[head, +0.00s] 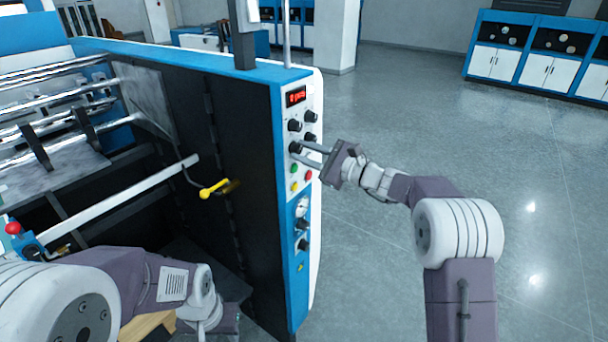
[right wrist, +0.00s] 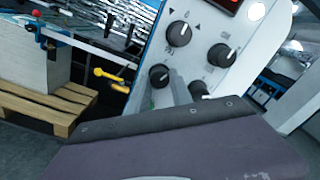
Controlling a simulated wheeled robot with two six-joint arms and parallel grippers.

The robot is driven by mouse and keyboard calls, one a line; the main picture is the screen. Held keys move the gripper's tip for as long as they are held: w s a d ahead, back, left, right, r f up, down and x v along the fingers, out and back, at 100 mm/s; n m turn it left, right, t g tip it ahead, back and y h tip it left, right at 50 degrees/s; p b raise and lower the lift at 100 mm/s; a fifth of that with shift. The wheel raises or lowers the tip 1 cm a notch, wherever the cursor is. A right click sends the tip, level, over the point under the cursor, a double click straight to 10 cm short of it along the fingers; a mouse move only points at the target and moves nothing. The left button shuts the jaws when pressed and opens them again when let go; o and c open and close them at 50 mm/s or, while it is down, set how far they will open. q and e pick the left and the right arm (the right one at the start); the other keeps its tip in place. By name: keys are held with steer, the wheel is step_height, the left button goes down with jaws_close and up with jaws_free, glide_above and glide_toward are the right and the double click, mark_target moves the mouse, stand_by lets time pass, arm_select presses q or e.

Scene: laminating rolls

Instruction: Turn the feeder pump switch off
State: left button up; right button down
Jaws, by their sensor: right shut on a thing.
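The control panel (head: 301,180) is a narrow white and blue strip on the machine's end, with several black rotary knobs below a red display. My right gripper (head: 304,152) reaches it from the right, its fingers closed around a lower-left black knob (head: 295,147). In the right wrist view this knob (right wrist: 159,75) sits at the fingertips, with a grey finger along its right side. Labels are too small to tell which knob is the feeder pump switch. My left gripper (head: 222,320) is low at the bottom, partly hidden by its arm; its jaws are unclear.
Other knobs (right wrist: 179,34) sit close above and beside the held one. A green button (head: 294,169) and red button (head: 308,175) lie just below. A yellow-handled lever (head: 214,189) projects left of the panel. The floor (head: 420,120) to the right is clear.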

steer(key=n+b, duration=0.1)
steer(key=b, duration=0.1)
steer(key=n+b, duration=0.2)
steer(key=b, duration=0.1)
steer(key=shift+f, duration=0.25)
arm_select(q)
step_height(320, 180, down, 9)
steer(key=b, duration=0.2)
steer(key=shift+f, duration=0.15)
arm_select(e)
steer(key=shift+r+n, duration=0.25)
steer(key=shift+n, duration=0.65)
steer(key=c, duration=1.1)
jaws_free()
steer(key=shift+c, duration=0.2)
steer(key=shift+s, duration=0.1)
arm_select(q)
steer(key=shift+f+b, duration=0.1)
steer(key=shift+b, duration=0.25)
arm_select(e)
steer(key=shift+d, duration=0.15)
